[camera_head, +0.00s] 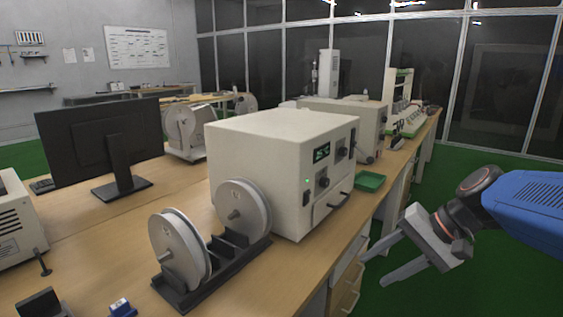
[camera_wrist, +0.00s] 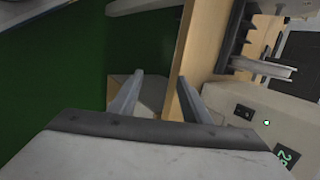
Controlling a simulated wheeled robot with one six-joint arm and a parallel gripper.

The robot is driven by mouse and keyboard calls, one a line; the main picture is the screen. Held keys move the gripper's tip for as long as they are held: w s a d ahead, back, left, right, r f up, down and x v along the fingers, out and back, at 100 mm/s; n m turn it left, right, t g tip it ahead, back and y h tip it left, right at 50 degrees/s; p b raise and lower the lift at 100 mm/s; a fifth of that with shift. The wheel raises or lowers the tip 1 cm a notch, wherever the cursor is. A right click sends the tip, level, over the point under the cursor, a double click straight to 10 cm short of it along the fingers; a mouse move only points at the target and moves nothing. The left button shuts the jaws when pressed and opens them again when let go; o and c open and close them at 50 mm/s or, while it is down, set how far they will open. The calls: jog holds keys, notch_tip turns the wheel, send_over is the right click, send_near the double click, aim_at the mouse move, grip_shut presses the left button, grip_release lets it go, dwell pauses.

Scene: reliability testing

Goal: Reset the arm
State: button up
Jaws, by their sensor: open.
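My gripper (camera_head: 375,268) is at the right of the head view, at the end of my blue arm. Its two grey fingers are spread apart, point left and hold nothing. It hangs over the green floor, just off the front edge of the wooden bench (camera_head: 110,247). In the wrist view my gripper (camera_wrist: 158,92) also shows open, with bare floor and the bench edge beyond the fingers. My arm is bent out to the right, apart from the bench things.
A beige instrument box (camera_head: 255,150) with a lit green display stands on the bench. Two reels on a black stand (camera_head: 225,262) sit before it. A green tray (camera_head: 370,181) lies near the bench edge. A monitor (camera_head: 98,140) stands left. Green floor at right is clear.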

jog(key=s+d+f+n+t+h, duration=0.1)
jog(key=s+d+f+n+h, duration=0.5)
jog(key=s, duration=0.5)
jog(key=shift+d+t+h, duration=0.4)
jog(key=shift+d+h, duration=0.15)
jog(key=shift+h, duration=0.05)
dwell(0.6)
